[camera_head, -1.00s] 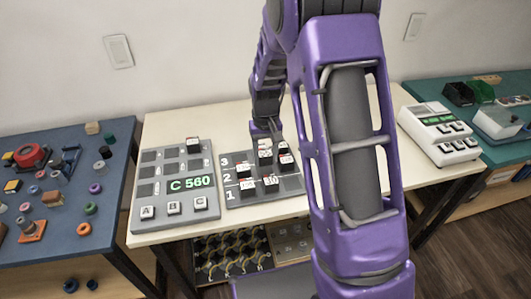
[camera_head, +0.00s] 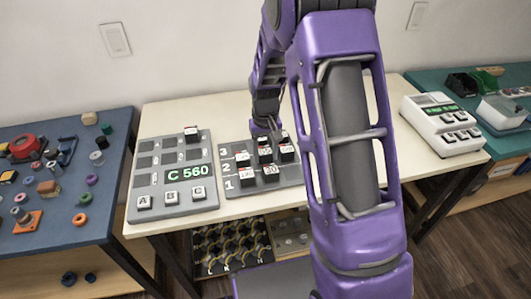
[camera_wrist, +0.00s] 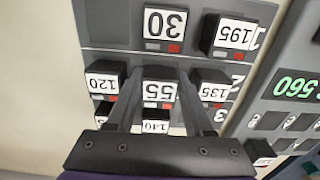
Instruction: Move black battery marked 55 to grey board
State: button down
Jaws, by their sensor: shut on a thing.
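The black battery marked 55 (camera_wrist: 158,92) has a white label and sits between the fingers of my gripper (camera_wrist: 159,78), which is shut on it. In the head view this battery (camera_head: 265,153) is in the middle of the dark grey numbered board (camera_head: 229,151). I cannot tell whether it is seated or slightly lifted. A lighter grey board (camera_head: 169,208) with a green "C 560" display stands left of the numbered board. It has empty slots, and one battery (camera_head: 192,134) is at its top right. My gripper's tips are partly hidden in the head view.
Batteries marked 30 (camera_wrist: 165,22), 195 (camera_wrist: 235,35), 120 (camera_wrist: 103,80), 135 (camera_wrist: 215,90) and 140 (camera_wrist: 155,126) stand close around the held one. A white device (camera_head: 440,124) is at the table's right. A blue table (camera_head: 60,250) with loose parts is at left.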

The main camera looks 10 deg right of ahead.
aim_at(266, 152)
jog(key=shift+f, duration=0.35)
jog(key=shift+c, duration=1)
grip_release()
notch_tip(266, 152, up, 18)
jog(key=p, duration=0.2)
jog(key=shift+f+p, duration=0.25)
jog(key=shift+p, duration=0.15)
